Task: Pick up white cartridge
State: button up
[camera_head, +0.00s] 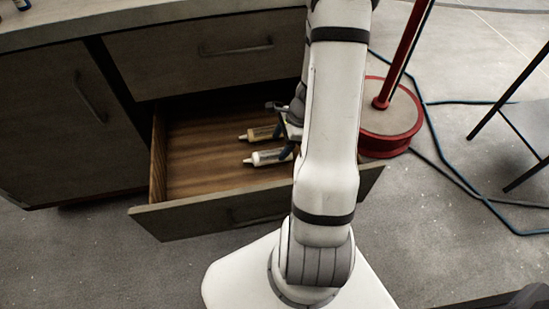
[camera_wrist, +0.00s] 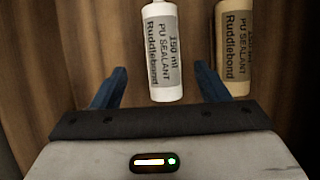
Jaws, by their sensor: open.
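The white cartridge (camera_head: 267,157) lies in the open drawer, with its nozzle pointing left in the head view. In the wrist view the white cartridge (camera_wrist: 162,55) has a grey label reading "PU SEALANT Ruddlebond" and sits between the two blue fingers. My gripper (camera_wrist: 158,82) is open, with one finger on each side of the cartridge's end. I cannot tell whether either finger touches it. In the head view my gripper (camera_head: 287,138) is partly hidden by my arm, which also covers the right part of the drawer.
A tan cartridge (camera_wrist: 236,50) lies beside the white one, close to the right finger; it also shows in the head view (camera_head: 259,133). The drawer (camera_head: 205,218) has a raised front and side walls. A red-based stand (camera_head: 388,130) and cables (camera_head: 450,165) are at right.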

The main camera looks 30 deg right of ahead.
jog(key=b+x, duration=0.3)
jog(key=x, duration=0.3)
jog(key=shift+w+f, duration=0.1)
jog(key=shift+c, duration=0.5)
jog(key=c, duration=1.1)
notch_tip(320, 180, up, 11)
jog(key=p, duration=0.5)
jog(key=shift+f, duration=0.2)
notch_tip(320, 180, up, 4)
jog(key=p, duration=0.4)
send_over(274, 153)
jog(key=shift+w+r, duration=0.1)
